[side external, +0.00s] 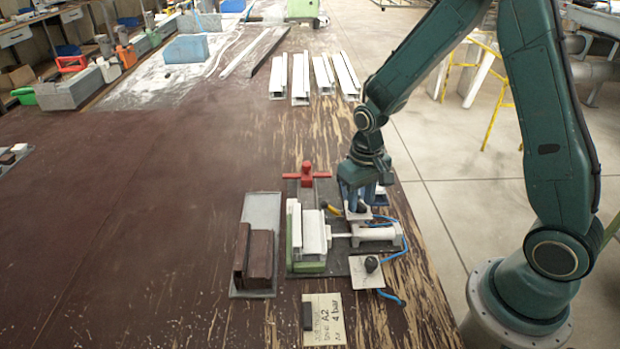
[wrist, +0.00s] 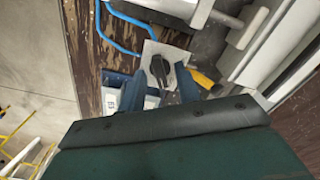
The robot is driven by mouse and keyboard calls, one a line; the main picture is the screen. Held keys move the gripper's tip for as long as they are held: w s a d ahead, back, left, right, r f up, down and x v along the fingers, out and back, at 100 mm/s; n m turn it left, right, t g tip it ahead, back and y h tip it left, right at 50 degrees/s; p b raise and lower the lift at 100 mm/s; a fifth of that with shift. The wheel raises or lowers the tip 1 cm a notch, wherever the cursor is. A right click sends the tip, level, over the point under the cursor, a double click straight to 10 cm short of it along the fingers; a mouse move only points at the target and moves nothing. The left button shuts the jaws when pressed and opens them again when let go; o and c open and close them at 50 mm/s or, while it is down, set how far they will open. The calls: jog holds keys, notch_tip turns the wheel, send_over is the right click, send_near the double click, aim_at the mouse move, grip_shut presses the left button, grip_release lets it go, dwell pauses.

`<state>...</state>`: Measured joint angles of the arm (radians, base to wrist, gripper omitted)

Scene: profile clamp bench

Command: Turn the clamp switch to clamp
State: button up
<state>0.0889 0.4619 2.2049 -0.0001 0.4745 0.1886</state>
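My gripper (side external: 358,210) points down over a pale switch plate (side external: 358,215) behind the pneumatic cylinder. In the wrist view my gripper (wrist: 160,78) is open, with one blue finger on each side of a black knob (wrist: 157,72) on a pale plate (wrist: 153,50). I cannot tell whether the fingers touch the knob. A second pale plate with a black knob (side external: 371,264) stands nearer the camera, in front of the cylinder. The clamp has a white cylinder (side external: 378,235) and a rod (side external: 341,236) reaching toward a white profile (side external: 313,233) beside a green jaw (side external: 298,240).
A red T-handle (side external: 305,176) stands behind the clamp. A yellow handle (wrist: 207,80) lies close to my right finger. Blue hoses (wrist: 120,38) run beside the plate. A grey tray (side external: 262,213) with brown blocks stands left; a written card (side external: 325,320) lies in front.

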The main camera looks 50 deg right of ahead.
aim_at(362, 204)
jog(key=shift+r, duration=0.1)
notch_tip(362, 204, up, 14)
dwell(0.7)
dwell(0.3)
jog(key=s+a+r+n+t, duration=0.1)
jog(key=s+r, duration=0.3)
jog(key=s, duration=0.5)
jog(key=s+a+r+n+t, duration=0.2)
jog(key=s+r+t, duration=0.2)
jog(key=s, duration=0.5)
jog(key=shift+r+t, duration=0.3)
jog(key=shift+r, duration=0.3)
